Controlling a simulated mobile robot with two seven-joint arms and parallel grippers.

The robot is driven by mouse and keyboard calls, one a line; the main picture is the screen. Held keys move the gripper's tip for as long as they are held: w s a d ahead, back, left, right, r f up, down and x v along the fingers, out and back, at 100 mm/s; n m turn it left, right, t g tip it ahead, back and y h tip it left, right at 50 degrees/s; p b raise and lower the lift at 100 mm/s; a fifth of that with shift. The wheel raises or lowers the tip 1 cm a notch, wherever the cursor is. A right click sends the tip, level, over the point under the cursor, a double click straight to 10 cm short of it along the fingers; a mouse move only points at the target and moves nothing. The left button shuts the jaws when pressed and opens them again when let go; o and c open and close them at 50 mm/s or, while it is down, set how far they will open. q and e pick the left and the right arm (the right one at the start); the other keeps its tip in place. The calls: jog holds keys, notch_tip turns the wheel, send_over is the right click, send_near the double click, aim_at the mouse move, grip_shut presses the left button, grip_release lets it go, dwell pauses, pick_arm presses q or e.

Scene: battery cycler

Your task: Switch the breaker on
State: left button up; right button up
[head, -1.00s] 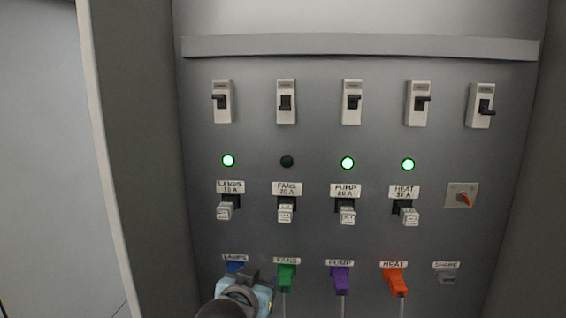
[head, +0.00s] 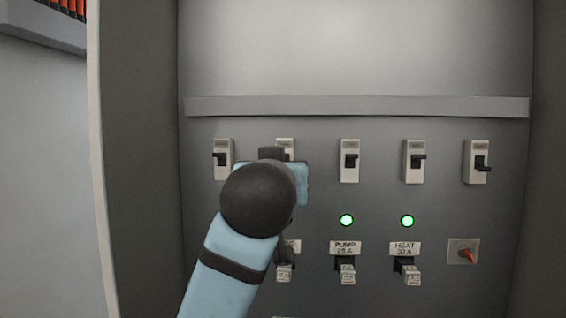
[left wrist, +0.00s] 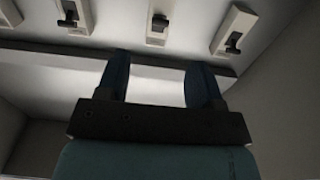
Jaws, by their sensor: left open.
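A row of pale breakers with dark levers runs across the grey panel. The second one, the FANS-column breaker (head: 285,143), is mostly hidden behind my left arm; only its top shows and its lever cannot be read. The lamps breaker (head: 223,159), pump breaker (head: 349,160), heat breaker (head: 414,161) and far-right breaker (head: 477,162) are in clear view. In the left wrist view my left gripper (left wrist: 159,78) is open, with nothing between its fingers. Several breakers, such as a middle one (left wrist: 158,22), show beyond it. My right gripper is not in view.
Green lamps glow over PUMP (head: 346,220) and HEAT (head: 407,221); the LAMPS and FANS indicators are hidden by my arm. A rotary switch (head: 463,252) sits at right. A ledge (head: 360,107) runs above the breakers. Cabinet side walls stand at both sides.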

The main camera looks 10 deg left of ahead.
pick_arm(q)
jog(key=w+p, duration=0.2)
jog(key=w, duration=0.7)
jog(key=shift+w, duration=0.15)
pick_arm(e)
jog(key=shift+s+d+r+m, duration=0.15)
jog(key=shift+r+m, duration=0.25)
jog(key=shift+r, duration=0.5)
